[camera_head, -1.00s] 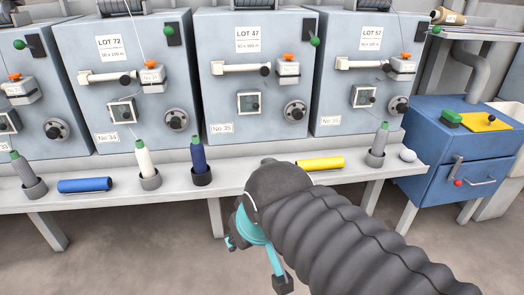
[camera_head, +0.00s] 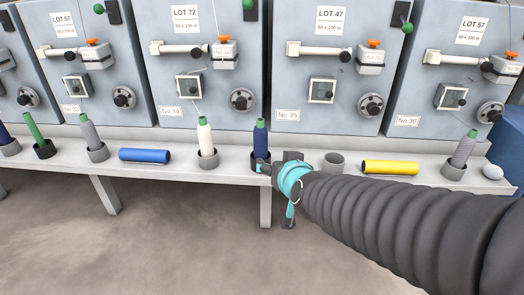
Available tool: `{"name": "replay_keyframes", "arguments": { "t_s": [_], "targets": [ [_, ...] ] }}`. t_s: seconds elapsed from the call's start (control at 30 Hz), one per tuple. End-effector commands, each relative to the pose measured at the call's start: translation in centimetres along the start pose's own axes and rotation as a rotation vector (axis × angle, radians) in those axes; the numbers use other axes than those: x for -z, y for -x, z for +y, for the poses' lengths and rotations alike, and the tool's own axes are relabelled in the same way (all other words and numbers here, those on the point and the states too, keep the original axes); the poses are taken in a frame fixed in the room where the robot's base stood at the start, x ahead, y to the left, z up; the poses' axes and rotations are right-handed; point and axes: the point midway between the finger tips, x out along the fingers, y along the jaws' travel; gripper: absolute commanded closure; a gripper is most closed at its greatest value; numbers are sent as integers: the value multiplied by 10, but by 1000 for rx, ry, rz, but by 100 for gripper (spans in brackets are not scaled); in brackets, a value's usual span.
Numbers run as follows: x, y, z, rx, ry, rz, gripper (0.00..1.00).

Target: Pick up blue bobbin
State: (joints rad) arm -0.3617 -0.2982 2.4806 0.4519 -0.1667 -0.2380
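A dark blue bobbin (camera_head: 260,140) with a green tip stands upright in a dark cup (camera_head: 261,164) on the ledge. A brighter blue bobbin (camera_head: 144,156) lies on its side farther left, and part of another dark blue one (camera_head: 6,137) stands at the left edge. My gripper (camera_head: 273,193) is at the ledge's front edge, just right of and below the upright dark blue bobbin. Its teal fingers are spread apart and nothing shows between them. One finger overlaps the front of that bobbin's cup in the picture; I cannot tell whether they touch.
A white bobbin (camera_head: 205,135) stands close left of the dark blue one. An empty grey cup (camera_head: 333,163) and a lying yellow bobbin (camera_head: 390,167) are to the right. Machine fronts (camera_head: 325,60) rise behind the ledge (camera_head: 232,184). The floor in front is clear.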

Motion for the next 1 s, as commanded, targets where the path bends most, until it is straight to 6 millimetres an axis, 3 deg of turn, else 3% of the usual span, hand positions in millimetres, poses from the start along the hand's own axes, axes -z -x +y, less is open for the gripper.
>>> {"name": "replay_keyframes", "arguments": {
  "t_s": [0.1,0.3,0.73,1.0],
  "targets": [
    [-6,-35,-16,-21,3,109,26],
    [-14,-68,-30,-121,28,298,26],
    [-24,-82,-36,-271,96,480,26],
    [-2,-121,-24,-273,95,482,26]
  ]
}}
